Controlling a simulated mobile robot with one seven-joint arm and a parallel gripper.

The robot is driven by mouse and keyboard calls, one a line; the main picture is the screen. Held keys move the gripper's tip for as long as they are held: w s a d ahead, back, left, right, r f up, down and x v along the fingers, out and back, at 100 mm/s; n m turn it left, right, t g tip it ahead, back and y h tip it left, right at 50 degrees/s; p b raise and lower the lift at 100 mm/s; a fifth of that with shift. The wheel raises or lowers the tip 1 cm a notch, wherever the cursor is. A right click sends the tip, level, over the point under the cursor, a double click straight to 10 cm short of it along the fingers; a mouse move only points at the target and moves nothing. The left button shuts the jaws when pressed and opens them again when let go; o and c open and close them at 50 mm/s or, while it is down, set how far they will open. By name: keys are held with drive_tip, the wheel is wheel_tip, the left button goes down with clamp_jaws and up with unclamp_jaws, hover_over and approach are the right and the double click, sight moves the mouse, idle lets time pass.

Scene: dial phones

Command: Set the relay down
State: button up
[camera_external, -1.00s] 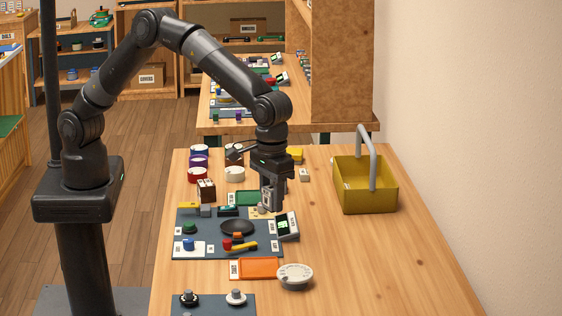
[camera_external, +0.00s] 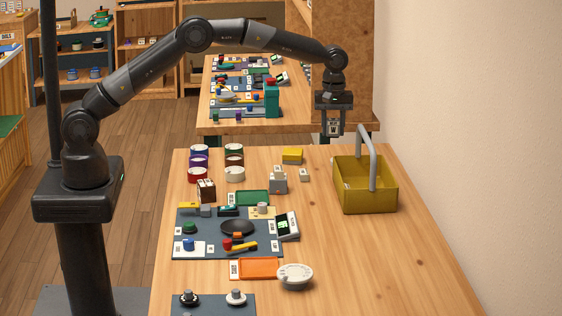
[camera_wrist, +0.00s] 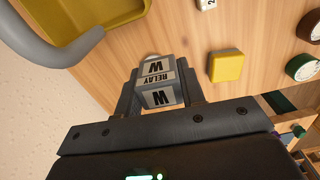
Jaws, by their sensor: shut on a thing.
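The relay (camera_wrist: 156,83) is a small grey block with black "RELAY" and "W" labels in the wrist view. My gripper (camera_external: 333,132) is shut on it, a finger on each side. In the external view the relay (camera_external: 333,124) shows between the fingers, held raised over the back right of the table, behind the yellow basket. Nothing shows under it in contact. The label text appears upside down in the wrist view.
The yellow basket (camera_external: 365,198) with a raised grey handle (camera_external: 367,150) stands close by at right. A yellow block (camera_external: 292,155), a small white block (camera_external: 304,175) and a grey block (camera_external: 278,185) stand to the left. The table's front right is bare.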

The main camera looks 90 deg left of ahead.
drive_tip(key=a+n, duration=0.1)
drive_tip(key=a, duration=0.4)
hover_over(334, 153)
drive_tip(key=f, duration=0.7)
drive_tip(key=shift+w+a, duration=0.1)
drive_tip(key=shift+a, duration=0.1)
drive_tip(key=shift+f, duration=2)
drive_tip(key=shift+f, duration=0.1)
drive_tip(key=o, duration=1)
